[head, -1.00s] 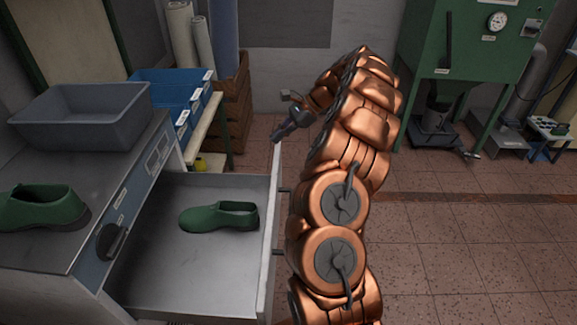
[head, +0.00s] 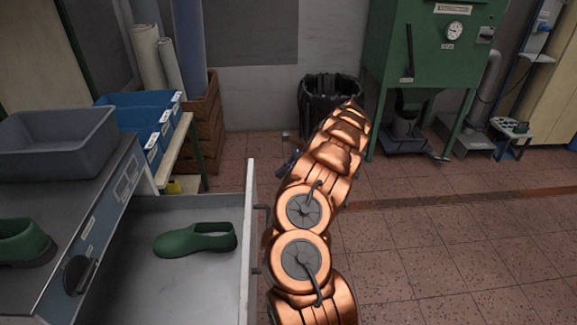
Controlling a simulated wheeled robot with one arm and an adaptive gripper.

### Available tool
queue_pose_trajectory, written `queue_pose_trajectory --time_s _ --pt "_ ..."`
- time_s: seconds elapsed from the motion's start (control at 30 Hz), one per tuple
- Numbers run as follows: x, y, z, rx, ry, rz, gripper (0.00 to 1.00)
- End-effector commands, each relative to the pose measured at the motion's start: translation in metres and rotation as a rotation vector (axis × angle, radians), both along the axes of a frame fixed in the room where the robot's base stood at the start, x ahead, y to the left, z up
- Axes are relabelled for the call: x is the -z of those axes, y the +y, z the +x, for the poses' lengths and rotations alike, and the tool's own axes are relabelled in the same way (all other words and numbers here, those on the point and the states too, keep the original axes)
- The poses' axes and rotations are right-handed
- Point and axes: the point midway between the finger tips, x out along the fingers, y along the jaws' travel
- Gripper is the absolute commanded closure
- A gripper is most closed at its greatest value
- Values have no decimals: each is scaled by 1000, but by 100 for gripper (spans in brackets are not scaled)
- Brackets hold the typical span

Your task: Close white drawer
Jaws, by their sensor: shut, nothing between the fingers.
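The white drawer (head: 250,215) is pulled out of the grey workbench at the lower left, its front panel facing right. A green shoe-shaped piece (head: 195,240) lies inside on the drawer floor. Two dark handle mounts show on the outer side of the front panel. My gripper (head: 288,163) is shut and empty, just right of the far end of the front panel. Most of it is hidden behind my copper arm. I cannot tell whether it touches the panel.
A grey tub (head: 55,145) and another green shoe piece (head: 22,240) rest on the workbench (head: 95,185). A blue bin (head: 145,115) stands behind. A black bin (head: 330,95) and a green machine (head: 425,60) stand at the back. The tiled floor at right is clear.

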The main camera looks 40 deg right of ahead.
Motion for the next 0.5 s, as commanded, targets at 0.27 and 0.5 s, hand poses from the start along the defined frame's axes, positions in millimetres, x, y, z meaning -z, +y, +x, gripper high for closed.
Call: queue_pose_trajectory --time_s 0.27,0.5 --pt "28 29 23 -4 1 2 100" --pt "28 48 40 0 1 1 100"
